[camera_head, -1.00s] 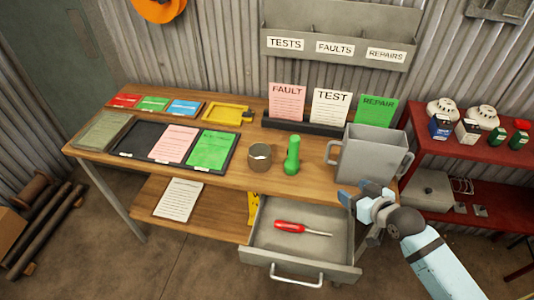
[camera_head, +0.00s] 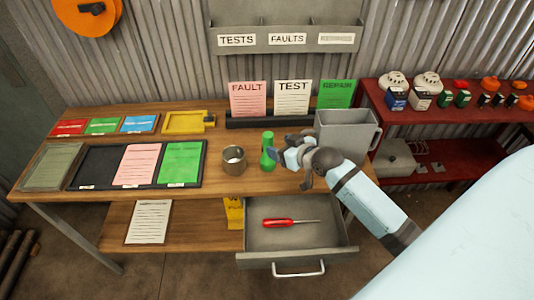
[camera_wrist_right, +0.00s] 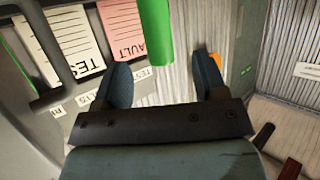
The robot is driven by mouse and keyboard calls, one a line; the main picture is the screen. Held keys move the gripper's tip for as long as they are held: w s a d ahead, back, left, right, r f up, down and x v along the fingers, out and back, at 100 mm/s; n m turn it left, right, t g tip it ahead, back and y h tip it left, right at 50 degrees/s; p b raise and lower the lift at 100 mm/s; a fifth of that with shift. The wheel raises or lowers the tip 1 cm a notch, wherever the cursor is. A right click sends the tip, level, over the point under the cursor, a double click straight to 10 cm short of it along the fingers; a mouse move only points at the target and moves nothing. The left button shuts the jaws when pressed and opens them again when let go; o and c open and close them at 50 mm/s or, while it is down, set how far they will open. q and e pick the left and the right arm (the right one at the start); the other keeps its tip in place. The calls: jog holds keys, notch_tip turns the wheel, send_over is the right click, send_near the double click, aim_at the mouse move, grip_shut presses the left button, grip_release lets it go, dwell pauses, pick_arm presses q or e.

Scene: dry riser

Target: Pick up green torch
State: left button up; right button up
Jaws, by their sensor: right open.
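My right gripper (camera_head: 283,160) is open and empty, just right of the torch in the head view. In the right wrist view, the torch (camera_wrist_right: 156,32) shows beyond the gap between the open fingers (camera_wrist_right: 163,82), nearer the left finger; its upper end is cut off by the frame. It is not between the fingertips. My left gripper is not in view.
The grey bin stands close behind my right gripper. An open drawer (camera_head: 297,240) below holds a red screwdriver (camera_head: 290,222). Fault, test and repair cards (camera_head: 292,98) stand at the back. A red shelf (camera_head: 455,117) is at the right.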

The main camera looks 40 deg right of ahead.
aim_at(272, 143)
jog(key=p+x, duration=0.1)
jog(key=x, duration=0.5)
jog(key=shift+w+f, duration=0.15)
jog(key=shift+w, duration=0.2)
grip_shut()
